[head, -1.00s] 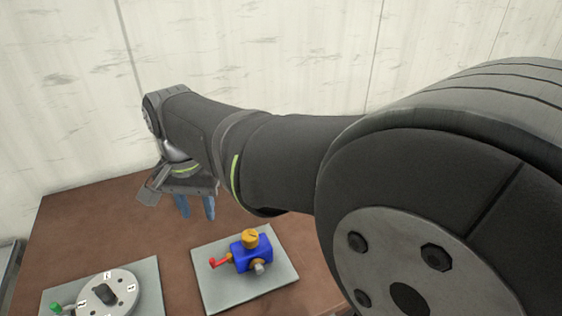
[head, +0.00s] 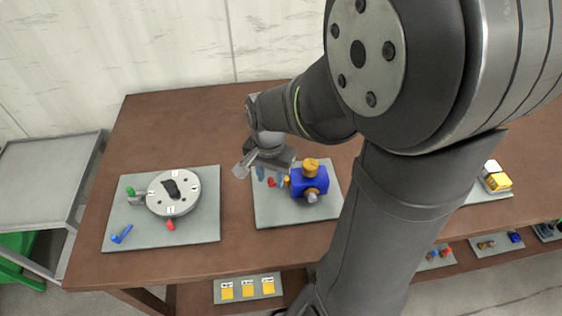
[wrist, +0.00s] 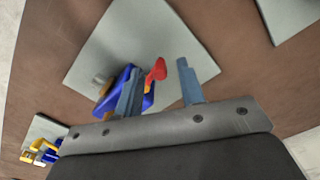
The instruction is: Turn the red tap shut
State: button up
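The red tap handle (head: 271,182) is on the left side of a blue valve block (head: 309,183) with a brass cap, standing on a grey plate (head: 268,215). My gripper (head: 270,176) is low over the plate at the handle. In the wrist view the handle (wrist: 156,71) shows between the two blue-grey fingers of my gripper (wrist: 157,72), with a gap clear on the right side. The left finger overlaps the blue block (wrist: 148,101) in that view and hides part of it. Contact with the handle cannot be told.
Left of it, a grey plate (head: 206,233) carries a round dial (head: 185,194) with a green knob, a red knob and a blue handle. Yellow blocks (head: 497,182) stand at the right. Bare brown table (head: 190,125) lies behind. Labelled yellow pieces (head: 248,290) lie on a lower shelf.

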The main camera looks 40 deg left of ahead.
jog(key=shift+f, duration=0.2)
jog(key=shift+c, duration=0.3)
grip_shut()
